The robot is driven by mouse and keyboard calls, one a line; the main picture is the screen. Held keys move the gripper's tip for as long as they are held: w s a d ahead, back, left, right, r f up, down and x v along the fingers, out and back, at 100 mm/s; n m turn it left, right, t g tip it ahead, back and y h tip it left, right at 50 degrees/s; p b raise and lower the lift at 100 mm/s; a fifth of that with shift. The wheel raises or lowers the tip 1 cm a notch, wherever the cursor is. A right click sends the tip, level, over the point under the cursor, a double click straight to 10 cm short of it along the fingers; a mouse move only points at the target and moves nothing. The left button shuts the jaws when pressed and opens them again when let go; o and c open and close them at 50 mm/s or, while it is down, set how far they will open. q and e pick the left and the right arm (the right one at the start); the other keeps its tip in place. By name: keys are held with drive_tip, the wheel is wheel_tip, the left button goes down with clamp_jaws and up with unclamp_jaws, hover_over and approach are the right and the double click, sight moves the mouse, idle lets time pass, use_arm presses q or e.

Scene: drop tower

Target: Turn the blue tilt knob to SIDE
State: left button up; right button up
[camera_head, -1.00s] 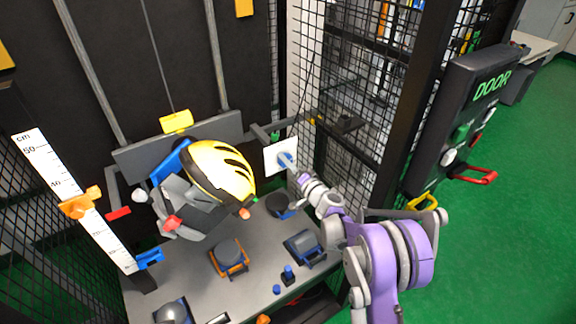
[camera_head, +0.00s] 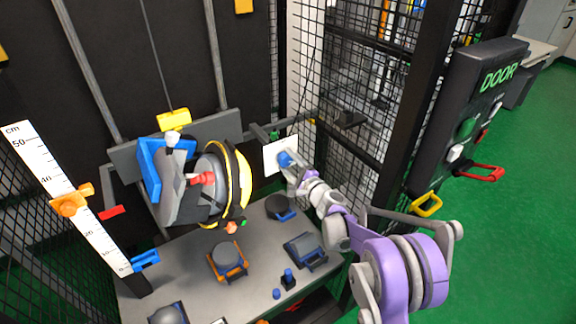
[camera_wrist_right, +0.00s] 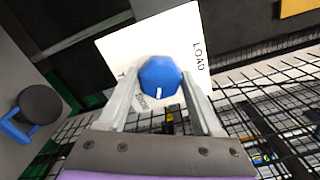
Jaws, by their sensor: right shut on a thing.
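The blue tilt knob (camera_wrist_right: 160,76) sits on a white label plate (camera_wrist_right: 125,48) in the right wrist view. It also shows in the head view (camera_head: 284,158). My right gripper (camera_wrist_right: 163,92) is shut on the knob, one finger on each side. The knob's white mark points toward the bottom of the wrist picture. The word LOAD reads at the plate's right; another label below the knob is partly hidden. The yellow-and-black helmet (camera_head: 238,185) is on the tilting grey holder, turned on its side with its dome facing right. My left gripper is out of view.
A grey table (camera_head: 190,262) below the helmet carries several dark anvils, one with an orange base (camera_head: 228,262). A black mesh cage post (camera_head: 410,110) stands right of my right arm. A DOOR panel (camera_head: 475,110) with red and yellow handles is further right.

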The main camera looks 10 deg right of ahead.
drive_tip(key=m+b, duration=0.1)
drive_tip(key=m, duration=0.3)
drive_tip(key=shift+m, duration=0.4)
drive_tip(key=shift+b, duration=0.3)
drive_tip(key=o, duration=1.4)
drive_tip(key=shift+s, duration=0.1)
drive_tip(key=v, duration=1)
drive_tip(key=shift+s+d+f+b, duration=0.1)
drive_tip(key=shift+s+d+b, duration=0.05)
drive_tip(key=shift+s+b, duration=0.15)
